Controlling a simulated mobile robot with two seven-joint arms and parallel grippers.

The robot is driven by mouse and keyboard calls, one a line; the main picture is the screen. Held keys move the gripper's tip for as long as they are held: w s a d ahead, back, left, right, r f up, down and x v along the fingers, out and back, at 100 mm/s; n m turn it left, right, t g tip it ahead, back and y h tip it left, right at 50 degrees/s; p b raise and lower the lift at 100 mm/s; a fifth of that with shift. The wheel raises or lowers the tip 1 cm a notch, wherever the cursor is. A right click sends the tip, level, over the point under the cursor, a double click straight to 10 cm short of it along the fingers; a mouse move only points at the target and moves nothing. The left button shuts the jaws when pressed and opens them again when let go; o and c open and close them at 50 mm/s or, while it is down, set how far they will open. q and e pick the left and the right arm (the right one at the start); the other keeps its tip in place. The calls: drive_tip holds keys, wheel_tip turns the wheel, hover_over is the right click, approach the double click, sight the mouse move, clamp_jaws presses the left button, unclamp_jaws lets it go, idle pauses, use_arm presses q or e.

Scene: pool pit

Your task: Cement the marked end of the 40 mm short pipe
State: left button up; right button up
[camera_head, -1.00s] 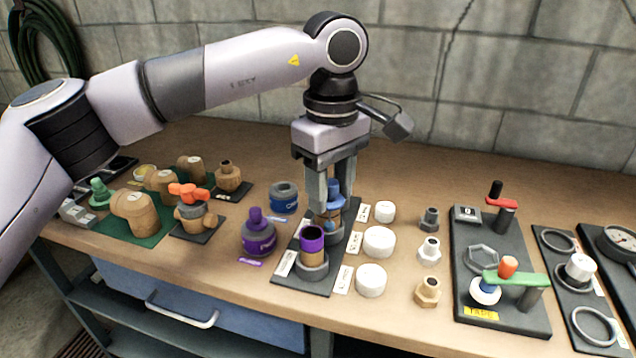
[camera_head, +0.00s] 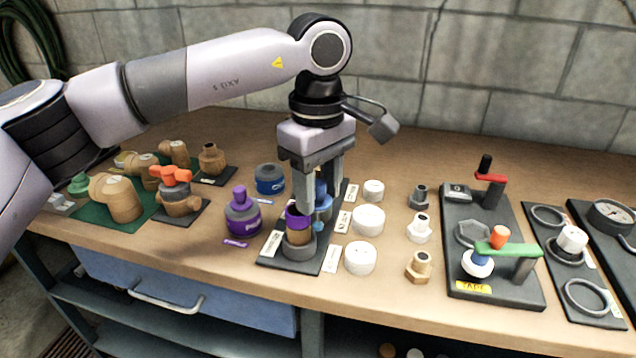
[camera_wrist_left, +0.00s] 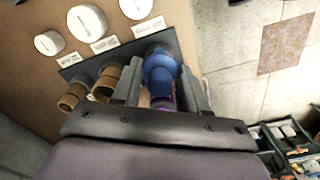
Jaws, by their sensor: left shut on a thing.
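My left gripper (camera_head: 322,205) points down and is shut on the blue dauber (camera_head: 322,190), a blue knob with a wider blue disc below. The dauber also shows between the fingers in the left wrist view (camera_wrist_left: 160,72). The short pipe with the purple end (camera_head: 297,220) stands upright in a grey socket on the dark rack (camera_head: 273,258). The dauber is close beside the pipe's top; I cannot tell whether its tip touches. A finger partly covers the pipe. The blue cement can (camera_head: 269,180) stands behind left. My right gripper is not in view.
A purple primer can (camera_head: 242,214) stands left of the rack. White caps (camera_head: 368,220) and fittings (camera_head: 420,228) stand right of it. Other tan pipes (camera_wrist_left: 107,82) stand in the rack. A valve (camera_head: 180,195) and a tool board (camera_head: 510,265) are farther out.

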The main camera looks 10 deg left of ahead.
use_arm(q)
drive_tip(key=shift+a, duration=0.15)
drive_tip(key=shift+w+a, duration=0.25)
drive_tip(key=shift+a, duration=0.15)
drive_tip(key=shift+w+a+p, duration=0.25)
drive_tip(key=shift+w+p, duration=0.65)
drive_tip(key=shift+w+a+p, duration=0.2)
drive_tip(key=shift+w+p, duration=0.7)
drive_tip(key=shift+a, duration=0.1)
drive_tip(key=a, duration=0.2)
drive_tip(key=shift+a+p, duration=0.35)
idle(0.4)
